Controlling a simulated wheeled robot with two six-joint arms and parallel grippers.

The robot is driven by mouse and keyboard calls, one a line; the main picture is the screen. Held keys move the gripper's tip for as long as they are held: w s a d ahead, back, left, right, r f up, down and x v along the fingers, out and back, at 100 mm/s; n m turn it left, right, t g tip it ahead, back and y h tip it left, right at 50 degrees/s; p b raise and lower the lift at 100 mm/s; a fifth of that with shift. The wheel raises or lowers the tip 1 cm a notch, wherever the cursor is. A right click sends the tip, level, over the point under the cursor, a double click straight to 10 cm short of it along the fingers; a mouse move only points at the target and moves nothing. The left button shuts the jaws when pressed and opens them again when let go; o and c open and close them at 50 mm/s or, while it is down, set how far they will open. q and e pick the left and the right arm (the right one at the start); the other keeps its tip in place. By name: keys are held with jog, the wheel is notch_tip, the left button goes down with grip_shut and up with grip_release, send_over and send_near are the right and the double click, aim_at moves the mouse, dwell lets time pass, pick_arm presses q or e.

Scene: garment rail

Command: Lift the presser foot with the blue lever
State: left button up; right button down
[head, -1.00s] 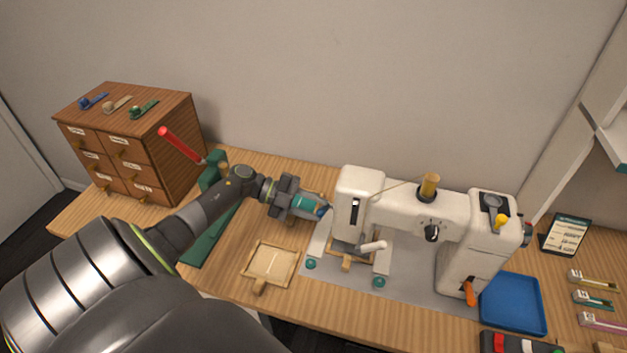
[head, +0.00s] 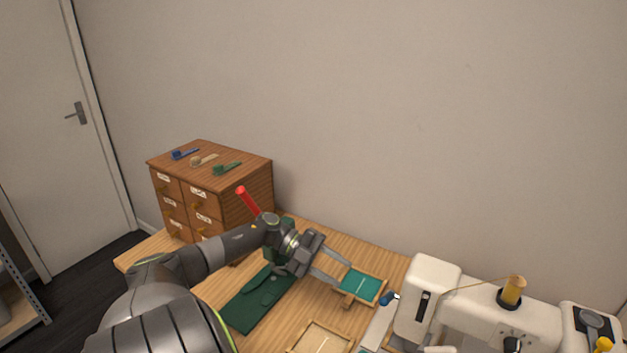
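The white sewing machine (head: 432,290) stands at the lower right, its bottom cut off by the frame edge. The blue lever (head: 389,298) sticks out at the left side of its head. The presser foot is not visible. My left gripper (head: 343,275) is to the left of the lever and apart from it. Its two fingers are spread, with nothing seen between them, and point right toward a small tray. My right gripper is out of view.
A wooden tray with a teal cloth (head: 362,286) lies between the gripper and the machine. Another wooden tray (head: 320,338) is in front. A green folded cloth (head: 255,300) and a drawer cabinet (head: 215,185) with a red-handled tool (head: 248,200) beside it are at left.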

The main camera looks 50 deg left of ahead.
pick_arm(q)
jog(key=b+v, duration=0.1)
jog(key=v, duration=0.5)
dwell(0.5)
